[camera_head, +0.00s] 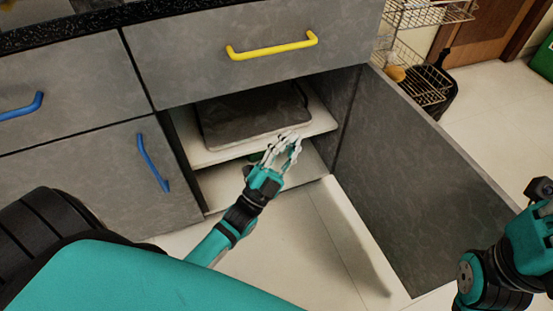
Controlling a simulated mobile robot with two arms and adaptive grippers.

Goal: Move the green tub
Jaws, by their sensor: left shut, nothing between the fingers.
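My left gripper (288,141) is shut and empty at the cabinet opening, in front of the shelf edge. Whether it touches the green thing cannot be told. My right arm comes in at the lower right edge; its fingers are out of view.
The cabinet door (420,180) stands open on the right. A dark folded item (252,112) lies on the white shelf (318,118). A drawer with a yellow handle (272,49) is above. A wire rack (425,85) stands behind the door. Floor (320,235) before the cabinet is clear.

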